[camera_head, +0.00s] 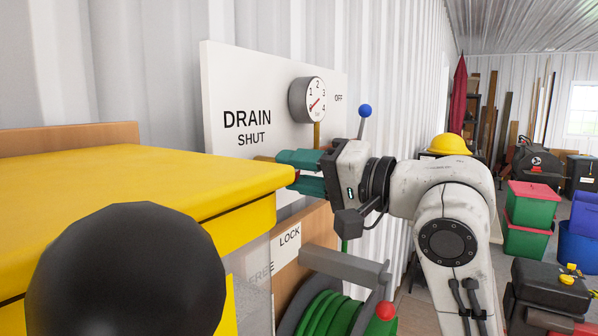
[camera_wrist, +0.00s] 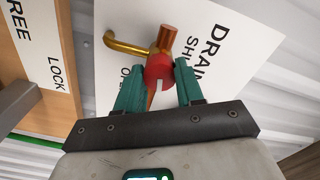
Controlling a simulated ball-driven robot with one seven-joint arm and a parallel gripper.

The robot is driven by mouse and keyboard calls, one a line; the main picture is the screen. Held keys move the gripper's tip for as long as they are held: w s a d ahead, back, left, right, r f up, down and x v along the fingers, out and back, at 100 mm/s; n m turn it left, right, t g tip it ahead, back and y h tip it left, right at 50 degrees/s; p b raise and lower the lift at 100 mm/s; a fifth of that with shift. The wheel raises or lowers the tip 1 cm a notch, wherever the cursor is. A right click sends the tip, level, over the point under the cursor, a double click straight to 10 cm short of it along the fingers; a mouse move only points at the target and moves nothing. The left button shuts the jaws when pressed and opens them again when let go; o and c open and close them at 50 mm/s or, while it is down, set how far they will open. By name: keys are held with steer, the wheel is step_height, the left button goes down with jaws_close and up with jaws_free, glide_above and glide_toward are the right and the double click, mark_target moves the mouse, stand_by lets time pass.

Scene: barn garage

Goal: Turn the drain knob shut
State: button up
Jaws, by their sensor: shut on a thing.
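The drain knob (camera_wrist: 158,68) is red and sits on a brass valve (camera_wrist: 166,38) with a bent brass spout (camera_wrist: 125,44). The valve is in front of a white panel (camera_head: 238,90) lettered DRAIN and SHUT. My gripper (camera_wrist: 160,72) has teal fingers, one on each side of the red knob, and is shut on it. In the head view my gripper (camera_head: 297,172) reaches in from the right below the panel's gauge. There the fingers and the yellow lid hide most of the knob, and its turn angle is unclear.
A yellow-topped box (camera_head: 130,180) and a black ball (camera_head: 125,270) fill the near left. A round gauge (camera_head: 309,100) is above the valve. A blue-ended lever (camera_head: 365,111) rises behind my gripper. A green hose reel (camera_head: 330,312) with a grey crank (camera_head: 345,264) lies below, beside a LOCK label (camera_head: 290,237).

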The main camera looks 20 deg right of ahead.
steer(key=shift+n, duration=0.3)
steer(key=n+b, duration=0.1)
steer(key=n, duration=0.2)
steer(key=shift+f+n, duration=0.15)
steer(key=shift+n, duration=0.15)
steer(key=n+b, duration=0.1)
steer(key=n, duration=0.2)
steer(key=shift+n+b, duration=0.3)
steer(key=shift+n, duration=0.1)
steer(key=n+b, duration=0.1)
steer(key=n, duration=0.2)
steer(key=shift+b, duration=0.3)
steer(key=shift+n+b, duration=0.85)
steer(key=shift+n, duration=1.35)
steer(key=o, duration=1)
steer(key=shift+o, duration=0.2)
